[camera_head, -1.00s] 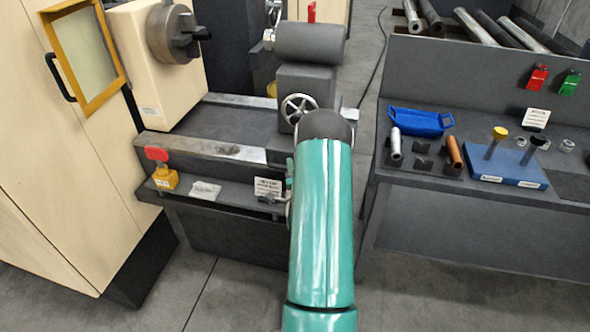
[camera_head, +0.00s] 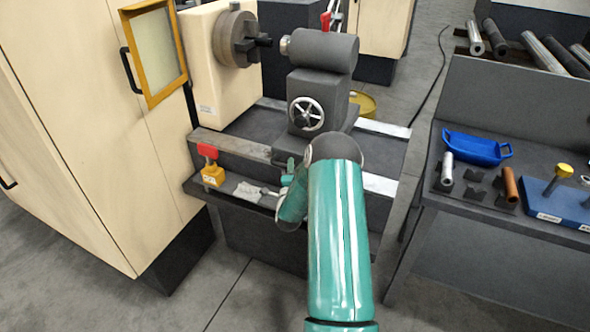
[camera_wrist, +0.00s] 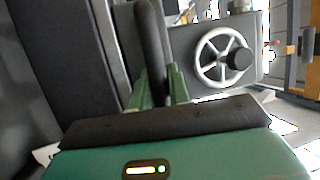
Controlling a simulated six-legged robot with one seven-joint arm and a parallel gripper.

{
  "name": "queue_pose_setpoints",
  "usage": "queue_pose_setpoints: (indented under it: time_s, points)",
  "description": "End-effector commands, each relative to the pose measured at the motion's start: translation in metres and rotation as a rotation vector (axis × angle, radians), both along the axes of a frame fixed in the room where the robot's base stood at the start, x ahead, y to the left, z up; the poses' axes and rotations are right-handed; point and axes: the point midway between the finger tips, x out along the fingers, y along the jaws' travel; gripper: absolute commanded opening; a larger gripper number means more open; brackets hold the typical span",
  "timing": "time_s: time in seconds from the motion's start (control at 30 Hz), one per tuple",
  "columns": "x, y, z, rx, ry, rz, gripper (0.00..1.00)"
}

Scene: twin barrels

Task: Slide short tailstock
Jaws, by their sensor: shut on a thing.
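The short tailstock (camera_head: 322,85) is a dark grey block with a horizontal barrel, a red lever on top and a silver handwheel (camera_head: 306,114). It sits on the lathe bed (camera_head: 380,128), its nose close to the jaws of the chuck (camera_head: 236,40), with a small gap showing. My gripper (camera_head: 288,170) is low at the tailstock's front, largely hidden by my arm. In the wrist view my gripper (camera_wrist: 158,82) is shut on a dark upright bar (camera_wrist: 152,40), left of the handwheel (camera_wrist: 223,58). How the bar joins the tailstock is hidden.
A front shelf holds a yellow box with a red knob (camera_head: 210,167). A cream cabinet with a yellow-framed window (camera_head: 153,50) stands left. A workbench (camera_head: 470,212) with a blue tray (camera_head: 476,148) and rods stands right. Open floor lies between bench and lathe.

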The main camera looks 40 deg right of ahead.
Motion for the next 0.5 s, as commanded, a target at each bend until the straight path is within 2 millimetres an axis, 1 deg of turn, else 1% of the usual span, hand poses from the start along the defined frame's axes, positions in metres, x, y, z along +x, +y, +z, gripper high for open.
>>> queue_pose_setpoints:
  time_s: [0.03,0.17,0.2,0.27,0.3,0.5]
  points:
    - [0.0048,0.0040,0.0017,0.001,-0.004,0.011,0.00]
    - [0.0057,0.0046,0.0020,0.001,-0.004,0.013,0.00]
    - [0.0059,0.0049,0.0021,0.001,-0.004,0.014,0.24]
    - [0.0055,0.0046,0.0019,0.001,-0.003,0.013,0.36]
    - [0.0051,0.0043,0.0017,0.001,-0.004,0.012,0.40]
    - [0.0034,0.0027,0.0014,0.001,-0.003,0.009,0.40]
